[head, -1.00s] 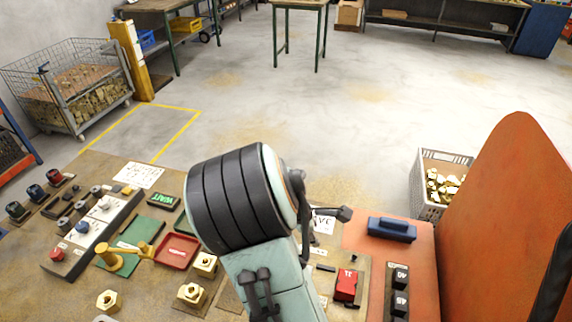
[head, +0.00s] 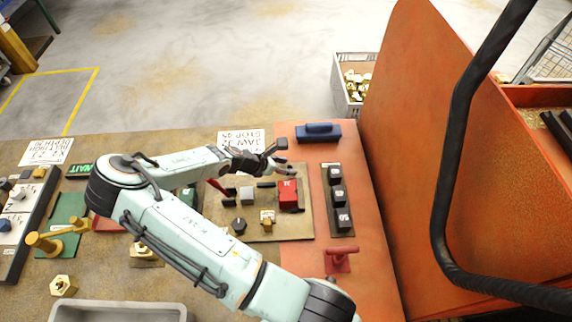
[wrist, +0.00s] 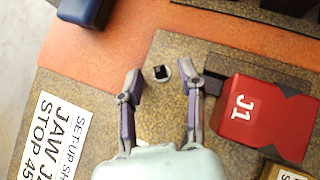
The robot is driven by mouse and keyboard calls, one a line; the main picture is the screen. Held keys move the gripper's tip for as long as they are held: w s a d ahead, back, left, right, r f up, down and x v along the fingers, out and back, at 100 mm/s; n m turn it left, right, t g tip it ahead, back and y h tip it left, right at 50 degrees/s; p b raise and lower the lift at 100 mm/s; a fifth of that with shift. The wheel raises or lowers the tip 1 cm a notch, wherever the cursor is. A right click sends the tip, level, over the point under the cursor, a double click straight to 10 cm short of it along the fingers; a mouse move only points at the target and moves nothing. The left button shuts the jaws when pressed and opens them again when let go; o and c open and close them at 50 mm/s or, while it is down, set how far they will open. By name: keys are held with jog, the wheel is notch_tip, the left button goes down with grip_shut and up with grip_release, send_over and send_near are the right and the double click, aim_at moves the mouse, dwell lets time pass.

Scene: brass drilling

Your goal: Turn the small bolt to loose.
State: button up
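In the wrist view a small round pale fitting with a dark square centre (wrist: 160,73), which looks like the small bolt, stands on the brown speckled plate (wrist: 158,125). In the head view I cannot make it out; my gripper covers that spot. My gripper (wrist: 160,66) is open, with one finger on each side of the bolt and a gap to both. Whether the fingertips are at its height I cannot tell. In the head view my gripper (head: 284,159) is over the plate's far edge.
A red block marked J1 (wrist: 262,117) stands just right of the right finger; it also shows in the head view (head: 288,195). A blue block (head: 318,131), black labelled blocks (head: 338,194) and a red T-shaped handle (head: 341,259) are nearby. A tall orange panel (head: 430,150) bounds the right.

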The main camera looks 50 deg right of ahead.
grip_shut()
jog(key=shift+n+t, duration=0.3)
jog(key=n+t, duration=0.4)
jog(key=n, duration=0.1)
jog(key=shift+s, duration=0.4)
jog(key=n+t, duration=0.1)
jog(key=n, duration=0.1)
jog(key=n+t+y, duration=0.1)
jog(key=n+t, duration=0.1)
jog(key=shift+s+d+n, duration=0.15)
jog(key=shift+n, duration=0.25)
jog(key=shift+y, duration=0.3)
grip_release()
